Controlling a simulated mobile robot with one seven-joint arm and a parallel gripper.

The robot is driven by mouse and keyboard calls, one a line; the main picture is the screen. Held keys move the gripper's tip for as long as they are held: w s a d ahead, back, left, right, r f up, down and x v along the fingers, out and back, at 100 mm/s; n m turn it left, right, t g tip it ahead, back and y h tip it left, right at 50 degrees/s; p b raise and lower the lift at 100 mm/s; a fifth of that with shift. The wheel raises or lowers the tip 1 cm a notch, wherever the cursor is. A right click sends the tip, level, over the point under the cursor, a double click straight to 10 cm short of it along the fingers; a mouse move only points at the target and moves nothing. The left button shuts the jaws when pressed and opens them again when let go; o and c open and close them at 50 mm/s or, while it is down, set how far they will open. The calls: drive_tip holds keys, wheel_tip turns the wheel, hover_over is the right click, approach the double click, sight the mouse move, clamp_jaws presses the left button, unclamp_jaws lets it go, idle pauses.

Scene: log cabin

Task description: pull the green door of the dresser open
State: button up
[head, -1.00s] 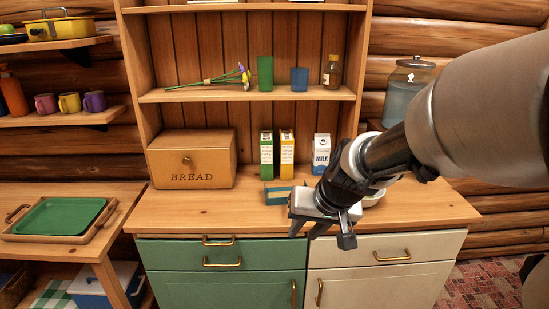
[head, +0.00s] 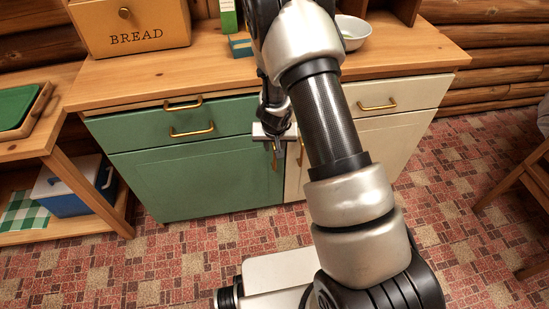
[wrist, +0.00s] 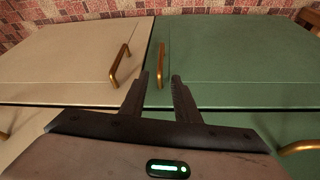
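The dresser's green door (head: 190,180) is below the green drawers and looks shut, flush with its frame. In the wrist view the green door (wrist: 240,65) fills the right side, with its brass bar handle (wrist: 161,62) near the seam. My gripper (wrist: 161,78) is open, and that handle lines up between its two fingertips. I cannot tell whether the fingers reach around the handle. In the head view my gripper (head: 275,142) is in front of the dresser at the seam between the doors, largely covering the green door's handle.
The cream door (wrist: 75,55) is beside the green one, its brass handle (wrist: 120,66) just left of my fingers in the wrist view. Green drawer handles (head: 192,131) stick out above the door. A side table (head: 60,150) stands to the left.

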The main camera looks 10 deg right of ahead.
drive_tip(key=b, duration=0.3)
hover_over(275, 168)
drive_tip(key=f, duration=1)
drive_tip(key=shift+w+f, duration=0.35)
drive_tip(key=shift+f, duration=0.05)
drive_tip(key=shift+c, duration=0.5)
clamp_jaws()
